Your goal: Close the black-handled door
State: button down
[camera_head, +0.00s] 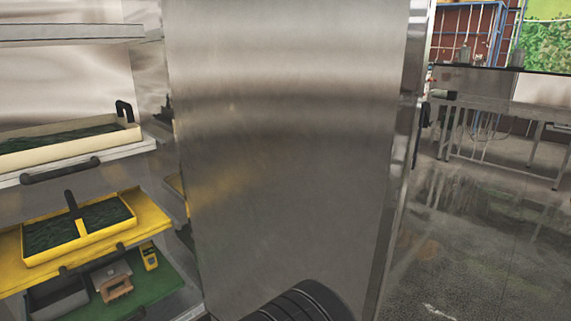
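A large brushed-steel door (290,130) fills the middle of the head view. It stands open, with the shelves of the cabinet showing to its left. A dark handle (425,118) shows at the door's right edge, partly hidden by the edge. A black ribbed round part of my arm rises at the bottom centre, in front of the door's lower part. My gripper's fingers are not in view, and I cannot tell whether the arm touches the door.
The cabinet holds a cream tray (132,131), a yellow tray (150,217) and a green lower shelf (172,270) with small items. Black drawer handles (60,171) stick out on the left. Right of the door is open glossy floor (480,240), with metal tables (500,105) behind.

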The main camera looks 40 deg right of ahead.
aim_at(295, 123)
jog(key=l+u, duration=0.15)
jog(key=l, duration=0.25)
jog(key=k+l+u, duration=0.15)
jog(key=l, duration=0.25)
jog(key=l+u, duration=0.15)
jog(key=l, duration=0.25)
jog(key=k+l+u, duration=0.15)
jog(key=l, duration=0.2)
jog(key=k+l+u, duration=0.15)
jog(key=l, duration=0.25)
jog(key=l+u, duration=0.15)
jog(key=l, duration=0.2)
jog(key=k+l+u, duration=0.15)
jog(key=l, duration=0.2)
jog(key=k+l, duration=0.1)
jog(key=l, duration=0.2)
jog(key=k+l+u, duration=0.1)
jog(key=l, duration=0.25)
jog(key=k+l, duration=0.1)
jog(key=l, duration=0.2)
jog(key=l+u, duration=0.3)
jog(key=i, duration=0.05)
